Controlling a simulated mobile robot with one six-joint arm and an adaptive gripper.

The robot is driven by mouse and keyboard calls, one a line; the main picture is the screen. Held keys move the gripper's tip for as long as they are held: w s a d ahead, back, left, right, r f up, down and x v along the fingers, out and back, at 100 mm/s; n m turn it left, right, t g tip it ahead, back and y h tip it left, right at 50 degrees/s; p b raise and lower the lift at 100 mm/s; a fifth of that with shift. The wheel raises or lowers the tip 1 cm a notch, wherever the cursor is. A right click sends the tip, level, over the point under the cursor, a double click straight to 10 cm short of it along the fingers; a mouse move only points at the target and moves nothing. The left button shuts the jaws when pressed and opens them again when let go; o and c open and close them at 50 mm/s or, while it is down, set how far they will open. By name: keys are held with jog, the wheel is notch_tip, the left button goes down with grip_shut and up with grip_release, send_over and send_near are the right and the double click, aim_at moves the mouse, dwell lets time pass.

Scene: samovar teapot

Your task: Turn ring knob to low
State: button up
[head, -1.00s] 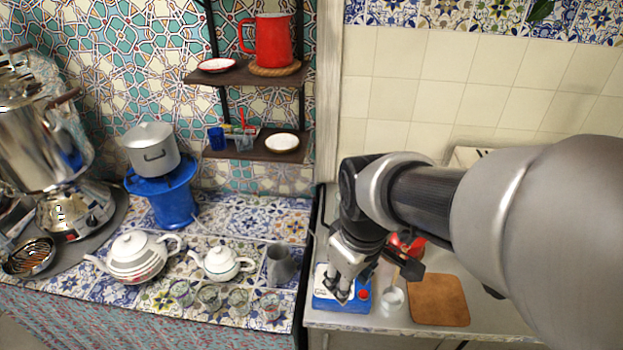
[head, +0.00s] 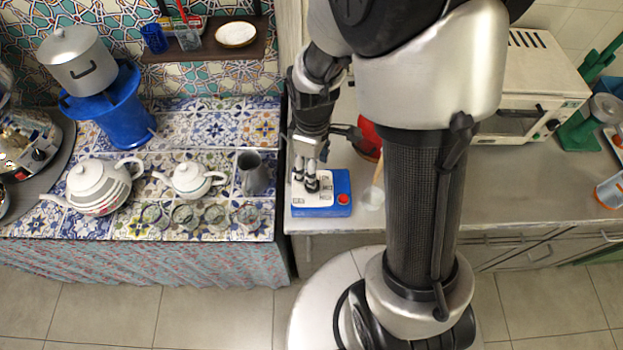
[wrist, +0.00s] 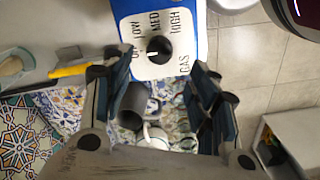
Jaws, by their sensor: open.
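The blue box (head: 340,186) with a white panel stands near the left end of the metal counter. In the wrist view its panel (wrist: 186,62) is marked LOW, MED, HIGH and GAS, plus a partly hidden label at the left. The round black ring knob (wrist: 158,46) has a small white mark on its lower left, away from LOW; its exact setting is hard to tell. My gripper (wrist: 160,88) is open, its two fingers apart and the knob beyond them.
A red button (head: 343,199) is on the box's right. A grey jug (head: 253,174) and white teapots (head: 97,187) are on the tiled counter at left.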

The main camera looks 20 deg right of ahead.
notch_tip(320, 180, down, 8)
jog(key=shift+r+b, duration=0.15)
jog(key=shift+b, duration=0.75)
jog(key=shift+c, duration=0.3)
jog(key=c, duration=1)
jog(key=shift+m, duration=0.4)
jog(key=m, duration=0.3)
jog(key=shift+m, duration=2.5)
